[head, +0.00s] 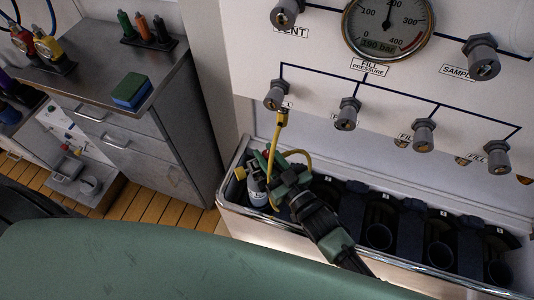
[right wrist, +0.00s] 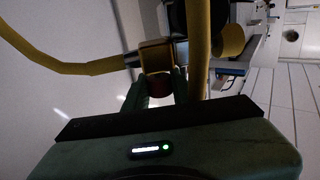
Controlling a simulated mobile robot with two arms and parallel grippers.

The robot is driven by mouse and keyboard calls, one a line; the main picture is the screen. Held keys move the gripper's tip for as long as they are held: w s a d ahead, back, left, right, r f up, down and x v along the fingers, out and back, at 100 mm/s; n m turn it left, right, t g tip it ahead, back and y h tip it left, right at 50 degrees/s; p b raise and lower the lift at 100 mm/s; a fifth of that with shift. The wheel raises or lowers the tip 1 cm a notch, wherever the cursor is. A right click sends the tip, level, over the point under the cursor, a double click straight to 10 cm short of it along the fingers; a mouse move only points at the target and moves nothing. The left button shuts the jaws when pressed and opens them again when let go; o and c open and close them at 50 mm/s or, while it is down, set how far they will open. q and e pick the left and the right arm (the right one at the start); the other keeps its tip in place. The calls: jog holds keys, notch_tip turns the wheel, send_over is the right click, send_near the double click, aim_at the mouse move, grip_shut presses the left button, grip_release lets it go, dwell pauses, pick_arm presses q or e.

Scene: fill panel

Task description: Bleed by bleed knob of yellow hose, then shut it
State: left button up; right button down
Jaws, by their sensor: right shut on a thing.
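The yellow hose (head: 296,153) hangs from a yellow end fitting (head: 282,118) below the leftmost lower knob (head: 276,95) of the fill panel. It loops down beside a pale bottle (head: 256,190) in the left end of the trough. In the right wrist view the hose (right wrist: 85,67) runs to a yellow block (right wrist: 157,55) with a reddish-brown bleed knob (right wrist: 158,85) under it. My right gripper (head: 265,162) is at the bottle's top; its fingers (right wrist: 158,92) are shut on the bleed knob. Its fingers partly hide the knob. My left gripper is out of view.
The gauge (head: 388,25) reads 190 bar. More knobs, such as one (head: 347,113), line the panel. The trough (head: 400,262) has several empty holders to the right. A steel cabinet (head: 105,85) with a blue-green sponge (head: 132,90) stands left.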

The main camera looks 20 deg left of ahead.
jog(key=shift+n+g, duration=0.3)
jog(key=n+g+y+b, duration=0.2)
jog(key=g, duration=0.1)
jog(key=shift+w+d+f+n, duration=0.1)
jog(key=shift+w+f+n, duration=0.1)
jog(key=shift+n, duration=0.1)
jog(key=n+g+y+b, duration=0.1)
jog(key=g, duration=0.1)
jog(key=n+g+b, duration=0.2)
jog(key=g, duration=0.1)
jog(key=shift+s+y, duration=0.1)
jog(key=shift+y, duration=0.3)
jog(key=shift+r+n+g+b, duration=0.15)
jog(key=shift+n+g+b, duration=0.4)
jog(key=shift+g, duration=0.35)
jog(key=shift+s, duration=0.1)
jog(key=c, duration=1.2)
grip_release()
jog(key=shift+o, duration=0.2)
